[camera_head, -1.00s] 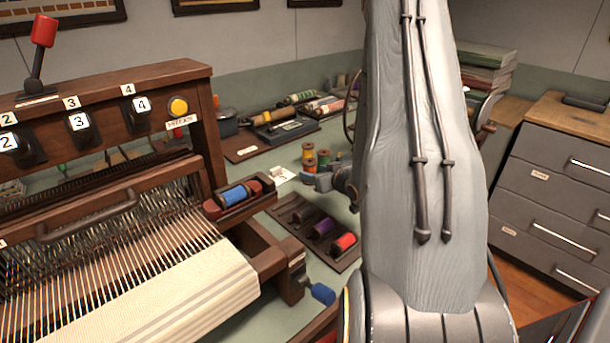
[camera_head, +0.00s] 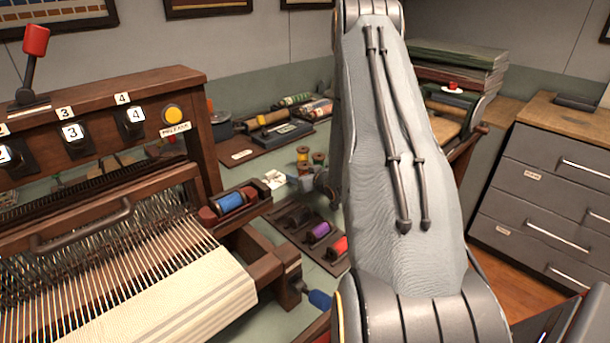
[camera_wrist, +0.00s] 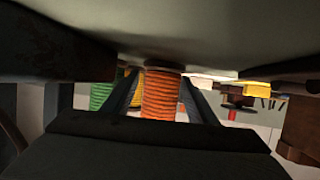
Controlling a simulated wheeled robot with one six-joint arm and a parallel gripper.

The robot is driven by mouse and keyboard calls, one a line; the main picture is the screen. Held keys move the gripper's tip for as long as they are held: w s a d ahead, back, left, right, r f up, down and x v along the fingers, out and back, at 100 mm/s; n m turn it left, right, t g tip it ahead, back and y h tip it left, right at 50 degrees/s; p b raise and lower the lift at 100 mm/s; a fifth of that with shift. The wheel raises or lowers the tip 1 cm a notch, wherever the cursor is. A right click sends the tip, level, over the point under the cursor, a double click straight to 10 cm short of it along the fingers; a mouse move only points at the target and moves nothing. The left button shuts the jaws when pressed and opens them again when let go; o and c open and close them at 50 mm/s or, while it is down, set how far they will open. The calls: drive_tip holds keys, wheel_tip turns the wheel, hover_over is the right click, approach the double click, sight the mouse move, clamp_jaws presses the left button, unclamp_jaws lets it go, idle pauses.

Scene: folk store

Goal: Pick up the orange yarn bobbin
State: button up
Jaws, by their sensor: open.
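The orange yarn bobbin (camera_wrist: 160,97) stands upright in the middle of the wrist view, between the two dark fingers of my gripper (camera_wrist: 159,82). The fingers are open, with one on each side of it; whether either touches it cannot be told. A green bobbin (camera_wrist: 100,96) and a partly hidden yellow one (camera_wrist: 135,97) are just to its left. In the head view my gripper (camera_head: 303,184) is low over the table, partly hidden by my arm. I cannot make out the orange bobbin there for certain.
The loom (camera_head: 150,190) fills the left of the head view. A dark tray (camera_head: 331,262) with a purple spool (camera_head: 318,231) and a red spool (camera_head: 340,246) lies in front of my gripper. A drawer cabinet (camera_head: 550,185) stands at right.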

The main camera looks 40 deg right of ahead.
drive_tip(key=c, duration=1.1)
drive_tip(key=shift+r, duration=0.1)
drive_tip(key=shift+c, duration=0.2)
